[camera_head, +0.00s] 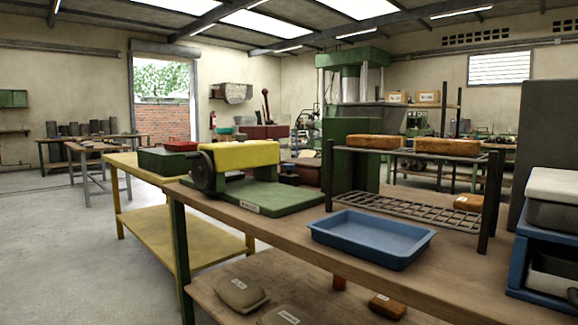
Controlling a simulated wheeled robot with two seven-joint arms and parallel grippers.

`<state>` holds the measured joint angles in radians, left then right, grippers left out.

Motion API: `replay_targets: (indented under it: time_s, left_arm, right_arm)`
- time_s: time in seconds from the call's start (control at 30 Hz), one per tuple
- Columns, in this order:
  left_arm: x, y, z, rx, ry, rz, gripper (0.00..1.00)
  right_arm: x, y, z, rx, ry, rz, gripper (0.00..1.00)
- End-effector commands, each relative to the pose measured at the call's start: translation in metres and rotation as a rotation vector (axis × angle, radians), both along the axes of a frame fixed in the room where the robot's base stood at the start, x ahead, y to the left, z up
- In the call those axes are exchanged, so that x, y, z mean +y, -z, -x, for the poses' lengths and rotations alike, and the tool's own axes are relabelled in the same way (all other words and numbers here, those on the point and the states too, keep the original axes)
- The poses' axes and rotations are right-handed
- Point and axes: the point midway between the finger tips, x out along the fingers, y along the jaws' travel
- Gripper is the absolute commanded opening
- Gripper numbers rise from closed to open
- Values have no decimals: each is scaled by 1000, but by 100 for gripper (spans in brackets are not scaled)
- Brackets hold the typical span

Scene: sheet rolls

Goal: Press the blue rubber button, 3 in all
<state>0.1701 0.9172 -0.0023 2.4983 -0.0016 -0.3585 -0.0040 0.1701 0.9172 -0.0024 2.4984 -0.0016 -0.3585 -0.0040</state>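I cannot make out a blue rubber button in the head view. A green machine base (275,196) with a yellow roller block (245,155) and a dark handwheel (201,172) stands on the wooden bench (300,240). A small dark bluish item (289,179) sits behind the base, too small to identify. Neither of my grippers is in view.
A blue tray (370,238) lies near the bench's front edge. A yellow table (190,227) stands left, a green press (352,120) behind. The floor (60,250) at left is clear.

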Motion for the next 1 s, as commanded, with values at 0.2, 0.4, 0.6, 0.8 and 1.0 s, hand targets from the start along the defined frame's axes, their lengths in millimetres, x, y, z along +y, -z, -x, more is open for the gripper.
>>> replay_targets:
  time_s: [0.2, 0.4, 0.6, 0.8, 1.0]
  left_arm:
    - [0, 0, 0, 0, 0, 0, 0]
    - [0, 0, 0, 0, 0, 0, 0]
    - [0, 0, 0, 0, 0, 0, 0]
    - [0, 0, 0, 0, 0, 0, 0]
    - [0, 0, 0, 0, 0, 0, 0]
  right_arm:
    - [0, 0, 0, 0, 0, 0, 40]
    - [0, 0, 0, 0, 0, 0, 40]
    - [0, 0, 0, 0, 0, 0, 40]
    - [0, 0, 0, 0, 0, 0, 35]
    - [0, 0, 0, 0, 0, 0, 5]
